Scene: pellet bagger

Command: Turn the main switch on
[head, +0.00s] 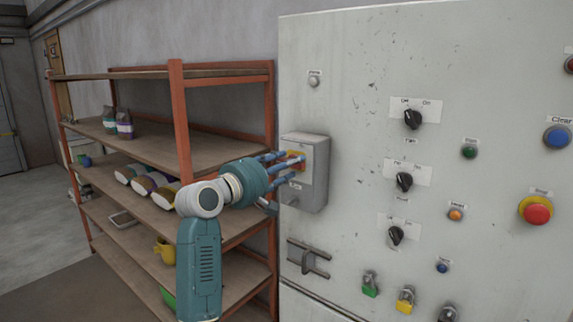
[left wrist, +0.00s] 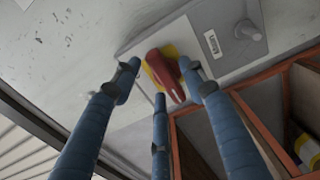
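The main switch is a red handle (left wrist: 165,75) on a yellow plate, on the front of a grey box (head: 320,175) fixed to the cabinet. In the head view my fingers mostly cover it and only bits of yellow and red show. My left gripper (head: 287,160) is at the box, its blue fingers pointing at the switch. In the left wrist view my left gripper (left wrist: 160,80) has its fingers spread around the handle. The left fingertip stands apart from the handle; the right one is close beside it, and I cannot tell if it touches. My right gripper is out of view.
The grey cabinet (head: 360,60) carries black rotary knobs (head: 412,119), push buttons, a red emergency button (head: 537,210) and padlocks (head: 370,284) right of the box. An orange-framed shelf (head: 178,110) with goods stands close on the left.

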